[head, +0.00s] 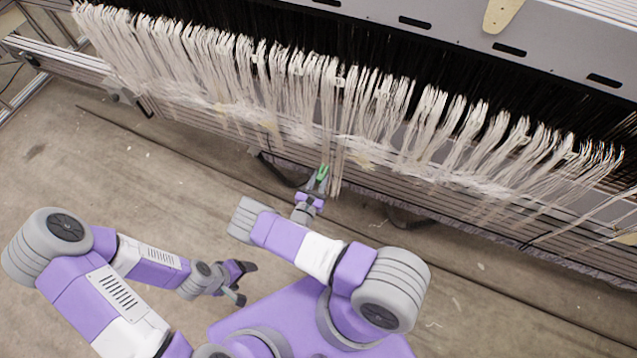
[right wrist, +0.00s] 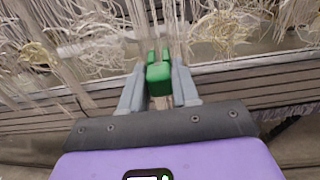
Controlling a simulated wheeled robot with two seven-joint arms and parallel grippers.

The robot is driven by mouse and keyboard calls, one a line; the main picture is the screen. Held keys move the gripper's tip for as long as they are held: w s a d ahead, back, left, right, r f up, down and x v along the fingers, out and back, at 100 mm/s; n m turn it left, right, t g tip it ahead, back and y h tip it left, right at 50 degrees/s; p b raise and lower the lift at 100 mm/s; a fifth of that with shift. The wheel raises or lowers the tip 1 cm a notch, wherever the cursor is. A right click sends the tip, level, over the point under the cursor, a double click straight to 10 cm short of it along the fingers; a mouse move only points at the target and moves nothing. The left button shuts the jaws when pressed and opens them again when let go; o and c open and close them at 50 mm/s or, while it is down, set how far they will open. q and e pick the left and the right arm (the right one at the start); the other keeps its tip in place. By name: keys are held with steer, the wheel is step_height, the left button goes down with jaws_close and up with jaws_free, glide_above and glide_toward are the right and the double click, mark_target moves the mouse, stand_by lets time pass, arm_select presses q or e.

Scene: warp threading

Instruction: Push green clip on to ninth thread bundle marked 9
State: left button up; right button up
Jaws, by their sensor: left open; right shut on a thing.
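The green clip (head: 322,173) is held between the fingers of my right gripper (head: 315,184), at the lower part of the hanging threads. In the right wrist view the clip (right wrist: 158,76) sits between the two grey fingers of my right gripper (right wrist: 159,90), its far end pointing at the threads. A pale thread bundle (head: 337,130) hangs right by the clip in the head view. I cannot tell whether the clip touches it. The number marks are too small to read. My left gripper (head: 243,283) is open and empty, low over the floor side, away from the threads.
Many pale thread bundles (head: 205,75) hang in a row along the loom. Slatted loom bars (right wrist: 245,80) lie behind and below the threads. A dark strap (head: 280,172) hangs near my right gripper. The concrete floor (head: 110,180) is clear at the left.

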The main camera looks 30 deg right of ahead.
steer(key=b, duration=0.1)
glide_toward(333, 150)
steer(key=r, duration=0.2)
steer(key=shift+b+x, duration=0.5)
steer(key=shift+x, duration=1.35)
steer(key=shift+b+x, duration=1)
steer(key=shift+x, duration=1.65)
stand_by(0.6)
steer(key=o, duration=0.9)
steer(key=shift+s+d+f, duration=0.1)
steer(key=shift+s+d, duration=0.05)
steer(key=shift+o, duration=0.4)
steer(key=o, duration=0.3)
steer(key=shift+o, duration=0.2)
